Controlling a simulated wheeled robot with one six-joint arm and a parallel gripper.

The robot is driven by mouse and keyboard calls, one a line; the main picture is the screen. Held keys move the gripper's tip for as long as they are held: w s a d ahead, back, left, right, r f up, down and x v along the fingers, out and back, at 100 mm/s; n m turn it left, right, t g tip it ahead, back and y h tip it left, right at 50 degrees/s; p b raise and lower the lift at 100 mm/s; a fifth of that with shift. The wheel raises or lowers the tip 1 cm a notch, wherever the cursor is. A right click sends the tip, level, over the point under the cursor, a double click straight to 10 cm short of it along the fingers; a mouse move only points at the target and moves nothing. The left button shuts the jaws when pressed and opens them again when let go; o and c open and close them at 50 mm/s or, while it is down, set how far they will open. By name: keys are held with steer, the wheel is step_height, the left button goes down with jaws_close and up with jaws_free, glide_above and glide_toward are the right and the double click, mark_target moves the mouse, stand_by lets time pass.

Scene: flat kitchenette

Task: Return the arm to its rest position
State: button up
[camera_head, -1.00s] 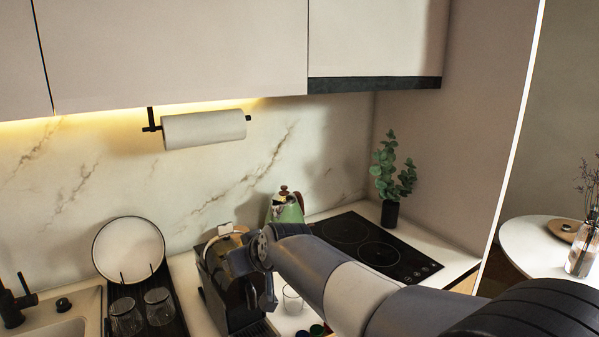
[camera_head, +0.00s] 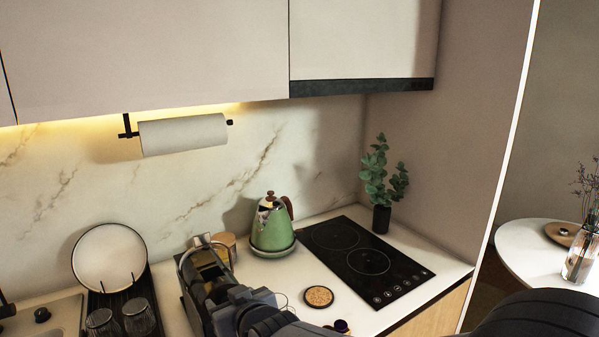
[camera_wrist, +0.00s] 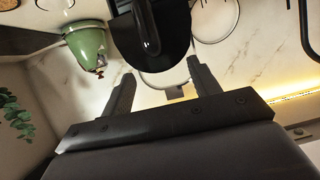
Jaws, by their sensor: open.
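Beyond the fingertips in that view is a dark, rounded body (camera_wrist: 150,35), probably part of the coffee machine. The coffee machine (camera_head: 190,298) stands on the counter just behind and left of my arm in the head view, partly hidden by it.
A green kettle (camera_head: 272,228) stands behind my arm; it also shows in the wrist view (camera_wrist: 88,48). A cork coaster (camera_head: 319,296) and a black hob (camera_head: 362,262) lie to the right. A rack with a plate (camera_head: 109,258) and glasses (camera_head: 138,318) is at left. A potted plant (camera_head: 382,218) stands behind.

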steer(key=f+b, duration=0.1)
steer(key=f+t+y+b, duration=0.1)
steer(key=b, duration=0.1)
steer(key=shift+s+d+f, duration=0.1)
steer(key=shift+s+d, duration=0.1)
steer(key=shift+s, duration=0.15)
steer(key=shift+b, duration=0.35)
